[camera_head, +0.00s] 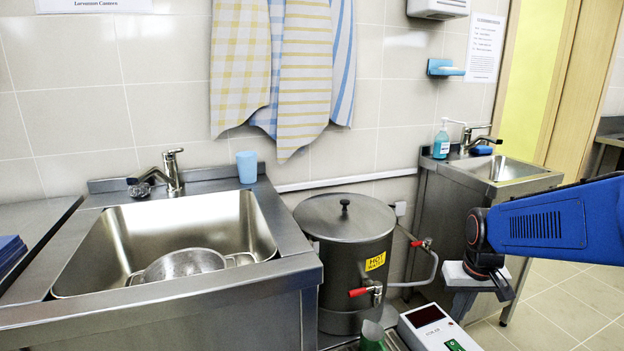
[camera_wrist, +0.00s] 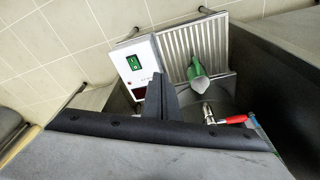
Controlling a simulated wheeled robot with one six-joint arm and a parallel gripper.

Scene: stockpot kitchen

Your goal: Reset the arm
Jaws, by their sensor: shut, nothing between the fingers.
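My blue arm reaches in from the right edge of the head view. My gripper (camera_head: 505,291) hangs at its end, in front of the small sink on the right. In the wrist view the dark fingers of my gripper (camera_wrist: 162,97) are together with nothing between them. Beyond them in that view are a white box with a green switch (camera_wrist: 133,63), a ribbed metal tray (camera_wrist: 177,55) and a green scoop-like thing (camera_wrist: 197,75).
A large sink (camera_head: 250,215) holds a metal pot (camera_head: 183,264) at left. A lidded hot-water stockpot (camera_head: 338,262) with a red-handled tap stands in the middle. A small sink (camera_head: 520,170) is at the right. Tiled floor (camera_head: 570,310) shows at lower right.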

